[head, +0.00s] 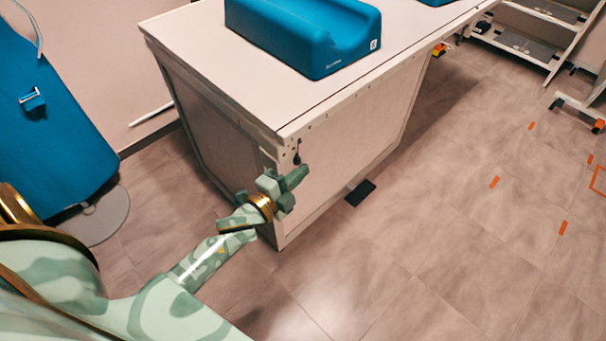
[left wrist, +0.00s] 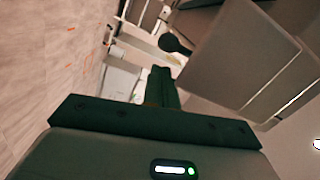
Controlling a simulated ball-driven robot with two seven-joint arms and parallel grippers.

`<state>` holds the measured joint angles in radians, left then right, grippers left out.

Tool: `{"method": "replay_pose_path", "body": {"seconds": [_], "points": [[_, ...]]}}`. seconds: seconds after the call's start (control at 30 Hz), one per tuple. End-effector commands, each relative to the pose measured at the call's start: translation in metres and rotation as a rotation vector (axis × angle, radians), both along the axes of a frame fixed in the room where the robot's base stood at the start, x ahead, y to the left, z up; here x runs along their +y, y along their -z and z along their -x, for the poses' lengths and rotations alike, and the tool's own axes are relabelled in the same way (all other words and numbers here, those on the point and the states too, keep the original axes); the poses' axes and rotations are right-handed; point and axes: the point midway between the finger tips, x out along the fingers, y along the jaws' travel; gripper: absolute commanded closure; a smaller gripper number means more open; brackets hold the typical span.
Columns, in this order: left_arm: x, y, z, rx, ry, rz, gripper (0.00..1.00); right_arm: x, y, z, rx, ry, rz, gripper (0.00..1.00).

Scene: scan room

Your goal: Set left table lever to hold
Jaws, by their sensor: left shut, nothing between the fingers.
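The table (head: 215,70) is a white box-like unit with a light top, in the middle of the head view. A small dark lever (head: 297,158) hangs at its near corner, just below the top edge. In the left wrist view a dark round knob on a thin stem (left wrist: 174,43), likely this lever's, shows just beyond the fingertips. My left gripper (head: 303,171) is shut and empty, its fingers pointing at the corner just below the lever. Its closed fingers also show in the left wrist view (left wrist: 162,72). I cannot tell whether they touch the lever. My right gripper is out of view.
A blue moulded cushion (head: 300,35) lies on the table top. A black pedal (head: 360,192) sits on the floor by the table's base. A tall blue padded piece (head: 50,120) stands at left. A wheeled rack (head: 530,40) is at far right. The floor at right is open, with orange marks.

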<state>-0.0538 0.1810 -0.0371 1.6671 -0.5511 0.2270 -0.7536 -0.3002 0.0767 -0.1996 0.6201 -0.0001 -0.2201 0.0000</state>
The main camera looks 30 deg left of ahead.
Motion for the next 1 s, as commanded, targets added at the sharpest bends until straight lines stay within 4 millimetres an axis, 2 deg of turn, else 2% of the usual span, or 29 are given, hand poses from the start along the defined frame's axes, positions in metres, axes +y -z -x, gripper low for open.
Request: {"method": "replay_pose_path", "body": {"seconds": [0.3, 1.0], "points": [[0.0042, 0.0026, -0.0012, -0.019, 0.0, -0.072, 1.0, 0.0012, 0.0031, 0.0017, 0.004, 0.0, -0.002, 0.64], [0.0046, 0.0009, -0.0032, -0.021, 0.001, -0.075, 1.0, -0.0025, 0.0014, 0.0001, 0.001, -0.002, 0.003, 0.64]]}}
